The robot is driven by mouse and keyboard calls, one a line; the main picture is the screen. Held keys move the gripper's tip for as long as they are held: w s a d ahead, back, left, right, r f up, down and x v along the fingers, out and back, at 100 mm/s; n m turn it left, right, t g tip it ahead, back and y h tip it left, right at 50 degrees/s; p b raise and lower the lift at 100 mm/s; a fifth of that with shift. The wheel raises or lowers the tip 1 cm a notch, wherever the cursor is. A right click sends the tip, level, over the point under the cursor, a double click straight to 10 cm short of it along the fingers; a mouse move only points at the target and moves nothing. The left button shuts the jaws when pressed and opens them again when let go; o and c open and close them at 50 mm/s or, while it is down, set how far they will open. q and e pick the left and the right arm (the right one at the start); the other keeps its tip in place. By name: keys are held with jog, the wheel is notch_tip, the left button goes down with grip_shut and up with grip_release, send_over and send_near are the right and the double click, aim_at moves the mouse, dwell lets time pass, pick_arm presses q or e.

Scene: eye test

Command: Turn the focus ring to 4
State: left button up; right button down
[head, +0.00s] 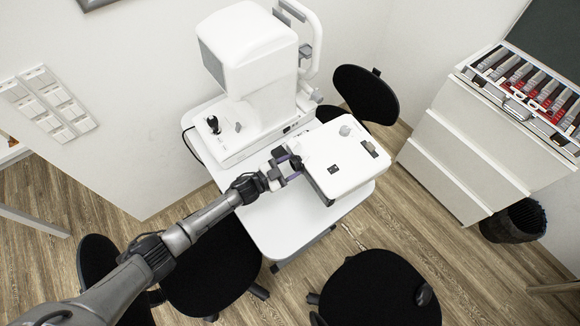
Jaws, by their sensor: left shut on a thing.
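A white box-shaped device (345,165) stands on the white table. My left gripper (291,163) is at its left side, shut on a small dark part there that appears to be the focus ring. The fingers and the device's edge hide most of this ring, and its numbers cannot be read. A small light grey knob (346,130) sits on top of the device, apart from the gripper. My right gripper is not in view.
A large white eye instrument (248,50) with a small black joystick (213,124) stands behind on the table (275,232). Black chairs (378,290) stand around it. A white drawer cabinet (470,150) with a lens case (525,85) is at right. The table's front is clear.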

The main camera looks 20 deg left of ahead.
pick_arm(q)
jog(key=shift+m, duration=1.2)
jog(key=o, duration=0.9)
jog(key=shift+o, duration=0.2)
jog(key=shift+s, duration=0.1)
jog(key=v, duration=1.3)
jog(key=shift+s+a, duration=0.25)
